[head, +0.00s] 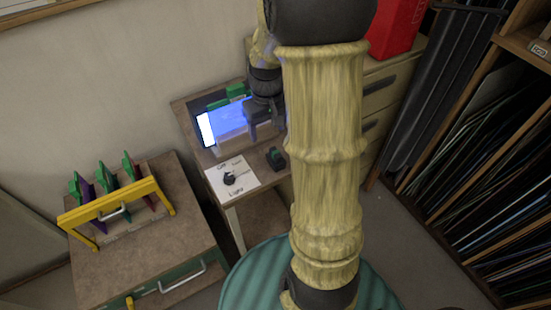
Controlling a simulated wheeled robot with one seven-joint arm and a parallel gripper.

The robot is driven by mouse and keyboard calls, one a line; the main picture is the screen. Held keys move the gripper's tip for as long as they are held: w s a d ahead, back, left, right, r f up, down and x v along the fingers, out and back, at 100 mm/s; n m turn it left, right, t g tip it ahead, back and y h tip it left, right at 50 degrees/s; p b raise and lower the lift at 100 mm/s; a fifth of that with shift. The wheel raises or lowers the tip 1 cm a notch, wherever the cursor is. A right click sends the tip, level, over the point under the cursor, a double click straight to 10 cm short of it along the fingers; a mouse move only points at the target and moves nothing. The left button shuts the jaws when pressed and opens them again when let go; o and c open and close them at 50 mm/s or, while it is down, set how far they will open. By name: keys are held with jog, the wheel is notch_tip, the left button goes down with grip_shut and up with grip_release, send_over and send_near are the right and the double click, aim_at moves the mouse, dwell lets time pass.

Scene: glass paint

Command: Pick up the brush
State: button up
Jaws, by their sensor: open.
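My arm comes down through the middle of the head view and hides part of the small brown desk (183,112). My dark gripper (252,130) is over the desk, beside a lit blue-white panel (208,129); it is open, its fingers small and partly merged with the background. I cannot clearly make out the brush. Green pieces (236,91) stand behind the panel, and a small dark green object (275,158) lies on the desk below and right of my gripper. I cannot tell whether either is the brush.
A light switch plate (233,178) with a black knob is at the desk's front. At left, a yellow rack (110,208) with green and purple pieces stands on a brown cabinet (150,245). A red box (398,25) and packed shelves (500,160) are at right.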

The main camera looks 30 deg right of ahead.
aim_at(276, 153)
jog(key=shift+g, duration=0.3)
jog(key=d, duration=0.1)
jog(key=w+d, duration=0.1)
jog(key=d, duration=0.1)
jog(key=shift+w+d+f, duration=0.2)
jog(key=shift+w+d, duration=0.15)
jog(key=shift+w, duration=0.05)
notch_tip(276, 153, down, 12)
jog(key=shift+w+p, duration=0.1)
jog(key=shift+p, duration=0.75)
jog(key=shift+d+f, duration=0.1)
jog(key=shift+f, duration=0.05)
